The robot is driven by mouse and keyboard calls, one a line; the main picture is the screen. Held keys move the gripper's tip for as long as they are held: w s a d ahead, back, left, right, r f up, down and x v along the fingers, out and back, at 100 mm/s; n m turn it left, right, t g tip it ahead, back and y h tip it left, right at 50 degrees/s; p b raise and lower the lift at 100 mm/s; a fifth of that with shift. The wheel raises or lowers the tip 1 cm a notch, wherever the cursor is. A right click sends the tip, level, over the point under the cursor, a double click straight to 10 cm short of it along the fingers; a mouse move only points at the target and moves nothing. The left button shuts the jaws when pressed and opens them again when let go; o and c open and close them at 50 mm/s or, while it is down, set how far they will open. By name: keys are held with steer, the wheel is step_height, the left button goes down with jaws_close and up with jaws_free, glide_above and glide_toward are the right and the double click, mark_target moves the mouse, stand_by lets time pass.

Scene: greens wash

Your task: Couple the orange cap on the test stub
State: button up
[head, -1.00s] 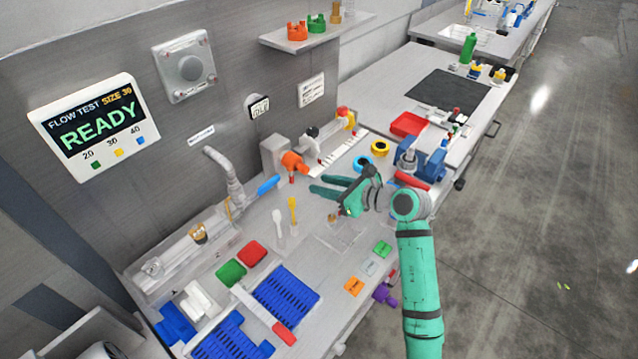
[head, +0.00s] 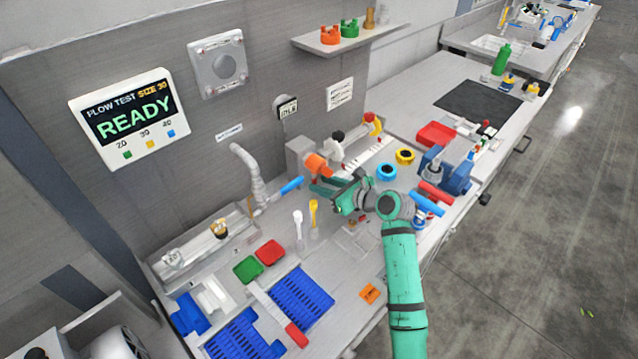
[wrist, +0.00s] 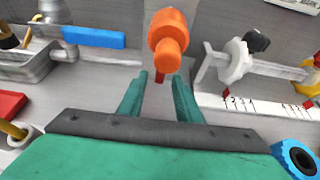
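An orange cap-like fitting (head: 317,164) sits at the front of a grey block (head: 298,153) on the back of the bench. In the wrist view the orange fitting (wrist: 168,38) is straight ahead, its narrower round end facing me and a small red tip below it. I cannot tell whether it is a loose cap or part of the stub, which is hidden behind it. My gripper (head: 322,186) is just below and in front of it. In the wrist view its two teal fingers (wrist: 160,88) are apart, with nothing visibly held between them.
A blue-handled pipe (head: 290,186) stands left of the fitting, and a white valve (head: 335,146) right of it. Blue (head: 386,172) and yellow (head: 405,156) rings lie to the right, near a blue vise (head: 447,170). The wall display (head: 128,118) reads READY, SIZE 30.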

steer(key=shift+x, duration=1)
jaws_close()
steer(key=shift+s+d+r+g+h, duration=0.15)
steer(key=shift+g+h, duration=0.35)
steer(key=shift+s+d+r+g+h, duration=0.15)
steer(key=shift+d+r+g+h, duration=0.05)
steer(key=shift+g+h, duration=0.3)
jaws_free()
steer(key=v, duration=1)
steer(key=shift+s+d+r, duration=0.2)
steer(key=shift+d, duration=0.05)
